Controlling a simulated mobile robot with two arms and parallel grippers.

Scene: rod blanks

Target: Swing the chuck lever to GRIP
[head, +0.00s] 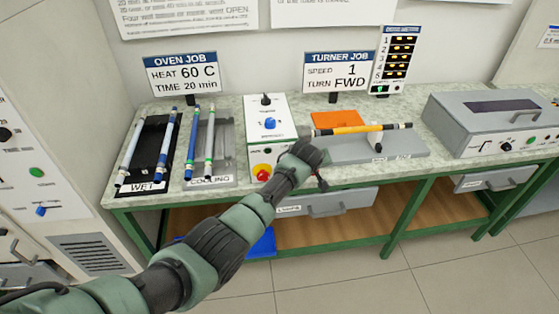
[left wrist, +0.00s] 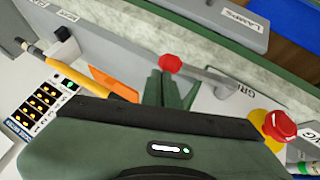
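The chuck lever (left wrist: 205,76) shows in the left wrist view as a grey bar with a red knob (left wrist: 171,63) at its end. A partly hidden label starting "GRI" (left wrist: 217,90) lies beside the bar. My left gripper (left wrist: 166,76) has its green fingers close together and looks shut, with the knob right at the tips. I cannot tell whether they touch. In the head view my left gripper (head: 314,172) is at the turner's (head: 358,150) left end and hides most of the lever. A yellow and black rod (head: 366,129) lies across the turner. My right gripper is out of view.
A white control box (head: 268,128) with a red stop button (head: 262,172) stands just left of my gripper. The wet rack (head: 143,184) and cooling rack (head: 222,150) hold rods farther left. A grey oven-like box (head: 490,105) stands right. A drawer (head: 325,205) hangs below the bench.

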